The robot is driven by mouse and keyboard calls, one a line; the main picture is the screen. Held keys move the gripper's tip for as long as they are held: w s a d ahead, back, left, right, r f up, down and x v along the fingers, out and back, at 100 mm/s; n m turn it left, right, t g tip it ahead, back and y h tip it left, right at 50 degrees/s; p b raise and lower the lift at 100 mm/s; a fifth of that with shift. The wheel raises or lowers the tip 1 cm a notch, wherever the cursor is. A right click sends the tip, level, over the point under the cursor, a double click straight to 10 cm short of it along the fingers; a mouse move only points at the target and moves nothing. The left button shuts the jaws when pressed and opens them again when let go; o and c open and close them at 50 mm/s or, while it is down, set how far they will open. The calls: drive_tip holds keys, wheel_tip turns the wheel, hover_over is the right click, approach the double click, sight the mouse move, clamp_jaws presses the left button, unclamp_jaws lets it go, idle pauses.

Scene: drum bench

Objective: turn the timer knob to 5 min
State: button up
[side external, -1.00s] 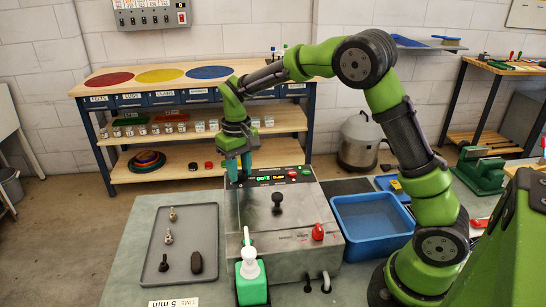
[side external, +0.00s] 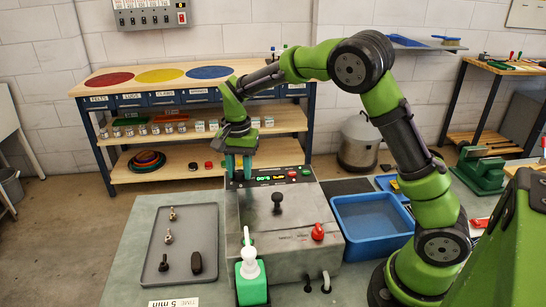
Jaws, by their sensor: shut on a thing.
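My gripper (side external: 238,168) points down at the far left corner of the grey metal drum machine (side external: 290,242). Its teal fingers are shut at the left end of the dark control panel (side external: 272,177). The timer knob is hidden by the fingers, so I cannot see its pointer or setting. A green lit display (side external: 269,178) sits just right of the fingers; its digits are too small to read surely. A card reading "TIME 5 min" (side external: 174,302) lies at the front edge of the bench.
A black-knobbed lever (side external: 277,199) and a red knob (side external: 318,232) stand on the machine top. A green bottle with a white pump (side external: 250,278) stands in front. A grey tray (side external: 180,244) holds small parts at left; a blue bin (side external: 371,226) is at right.

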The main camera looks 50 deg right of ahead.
sight(240, 172)
drive_tip(key=shift+r+m, duration=0.1)
drive_tip(key=shift+m, duration=0.8)
drive_tip(key=o, duration=1)
drive_tip(key=shift+o, duration=0.2)
wheel_tip(240, 172, up, 17)
